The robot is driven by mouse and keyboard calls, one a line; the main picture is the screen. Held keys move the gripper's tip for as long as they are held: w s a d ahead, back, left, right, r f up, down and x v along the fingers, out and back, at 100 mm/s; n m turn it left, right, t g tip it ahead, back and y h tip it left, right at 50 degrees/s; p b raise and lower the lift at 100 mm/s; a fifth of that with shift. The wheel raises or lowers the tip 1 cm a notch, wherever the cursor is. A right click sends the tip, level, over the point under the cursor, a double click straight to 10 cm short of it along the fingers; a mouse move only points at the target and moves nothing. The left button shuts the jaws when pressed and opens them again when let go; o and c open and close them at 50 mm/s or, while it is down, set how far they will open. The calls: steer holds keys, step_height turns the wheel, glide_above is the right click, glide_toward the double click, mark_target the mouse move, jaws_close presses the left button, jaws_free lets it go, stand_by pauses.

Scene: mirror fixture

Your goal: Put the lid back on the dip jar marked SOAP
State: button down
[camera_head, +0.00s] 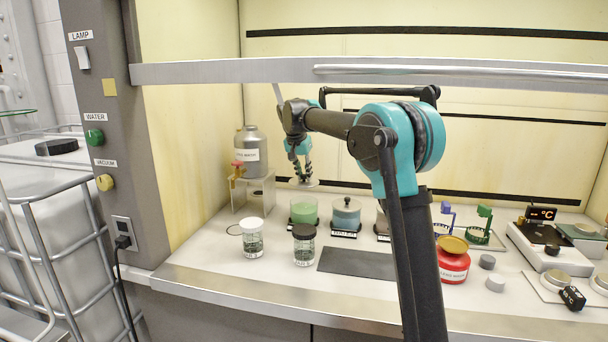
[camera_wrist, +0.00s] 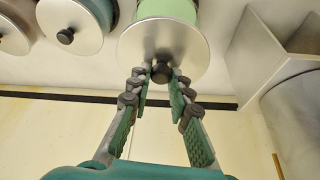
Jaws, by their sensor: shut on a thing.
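My gripper (camera_head: 302,175) is shut on the dark knob of a round metal lid (camera_head: 304,184). In the wrist view the gripper (camera_wrist: 163,76) has its fingertips on either side of the knob, and the lid (camera_wrist: 140,45) is a flat silver disc. The lid is held above an open glass jar of green liquid (camera_head: 304,211), with a gap between them in the head view. The green jar (camera_wrist: 168,8) shows partly behind the lid in the wrist view. Its label is too small to read, so I cannot tell whether it says SOAP.
A lidded blue jar (camera_head: 346,217) stands just right of the green one; another jar (camera_head: 382,224) is partly behind my arm. A white-capped jar (camera_head: 252,238) and a dark-capped jar (camera_head: 304,246) stand in front. A metal bottle (camera_head: 250,150) is on a stand at left.

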mark_target(303, 183)
steer(key=shift+f, duration=3.2)
steer(key=shift+f, duration=0.1)
steer(key=c, duration=1.3)
jaws_free()
steer(key=shift+o, duration=0.5)
steer(key=o, duration=0.4)
steer(key=shift+c, duration=0.2)
steer(key=shift+r, duration=3.5)
